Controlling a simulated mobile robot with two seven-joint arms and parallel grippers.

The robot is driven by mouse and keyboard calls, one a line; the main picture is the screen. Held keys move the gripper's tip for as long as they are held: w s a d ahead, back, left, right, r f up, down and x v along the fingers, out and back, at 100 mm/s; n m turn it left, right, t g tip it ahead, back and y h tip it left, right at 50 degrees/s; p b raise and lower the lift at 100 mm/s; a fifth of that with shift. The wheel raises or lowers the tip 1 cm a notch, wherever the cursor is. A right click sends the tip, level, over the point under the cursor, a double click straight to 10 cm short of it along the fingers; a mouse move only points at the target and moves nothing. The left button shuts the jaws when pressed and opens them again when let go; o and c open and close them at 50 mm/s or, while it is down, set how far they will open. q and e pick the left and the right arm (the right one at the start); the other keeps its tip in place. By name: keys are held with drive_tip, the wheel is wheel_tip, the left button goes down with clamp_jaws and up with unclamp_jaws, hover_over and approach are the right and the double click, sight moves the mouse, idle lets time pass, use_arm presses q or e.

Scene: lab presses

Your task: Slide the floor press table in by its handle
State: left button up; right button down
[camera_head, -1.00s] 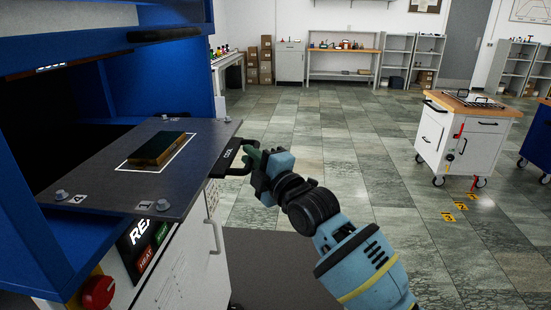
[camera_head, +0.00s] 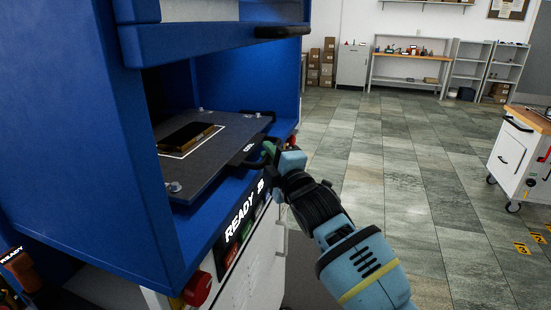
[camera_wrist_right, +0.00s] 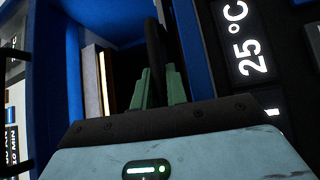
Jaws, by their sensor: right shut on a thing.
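The floor press (camera_head: 110,150) is a large blue cabinet on the left in the head view. Its dark sliding table (camera_head: 205,165) sits mostly inside the opening and carries a dark block with a brownish edge (camera_head: 187,138) within a white outline. The black table handle (camera_head: 258,153) is at the table's front edge. My right gripper (camera_head: 268,150) is at this handle, shut on it. In the right wrist view, its green fingers (camera_wrist_right: 158,88) close around the dark handle bar (camera_wrist_right: 157,60). My left gripper is not in view.
A red knob (camera_head: 197,289) and a lit READY panel (camera_head: 240,218) are on the press front. A white wheeled cart (camera_head: 520,160) stands at the right. Shelves and a bench (camera_head: 410,57) line the back wall.

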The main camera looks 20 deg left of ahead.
drive_tip(key=shift+a, duration=0.5)
drive_tip(key=c, duration=1.5)
unclamp_jaws()
drive_tip(key=shift+o, duration=0.5)
drive_tip(key=shift+f, duration=0.2)
